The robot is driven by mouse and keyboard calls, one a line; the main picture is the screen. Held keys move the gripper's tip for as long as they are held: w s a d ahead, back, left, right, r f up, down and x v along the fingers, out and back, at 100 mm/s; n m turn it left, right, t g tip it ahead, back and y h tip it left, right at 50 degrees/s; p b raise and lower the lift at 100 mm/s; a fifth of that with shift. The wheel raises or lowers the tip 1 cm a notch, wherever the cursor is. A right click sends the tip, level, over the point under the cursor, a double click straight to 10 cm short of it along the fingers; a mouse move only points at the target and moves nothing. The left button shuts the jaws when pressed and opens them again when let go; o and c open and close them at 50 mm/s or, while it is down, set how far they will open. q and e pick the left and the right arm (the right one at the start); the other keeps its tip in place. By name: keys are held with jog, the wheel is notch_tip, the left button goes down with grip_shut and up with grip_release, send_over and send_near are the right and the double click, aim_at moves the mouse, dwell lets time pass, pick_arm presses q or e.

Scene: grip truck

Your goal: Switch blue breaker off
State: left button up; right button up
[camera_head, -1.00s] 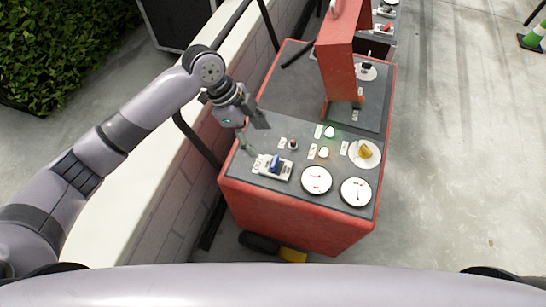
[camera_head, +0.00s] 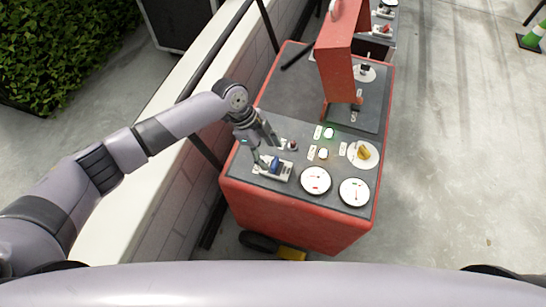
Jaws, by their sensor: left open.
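The blue breaker (camera_head: 275,162) is a blue lever on a small white base, at the left front of the red machine's dark grey top panel. My left gripper (camera_head: 267,154) is open, with its fingers pointing down at the breaker. One fingertip is close to the breaker's left side, and the other finger is behind it to the right. I cannot tell whether a finger touches the lever. My right gripper is not in view.
A railing and low wall (camera_head: 165,205) stand left.

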aim_at(274, 162)
pick_arm(q)
jog(key=shift+x, duration=2.05)
jog(key=shift+c, duration=0.3)
jog(key=c, duration=1.1)
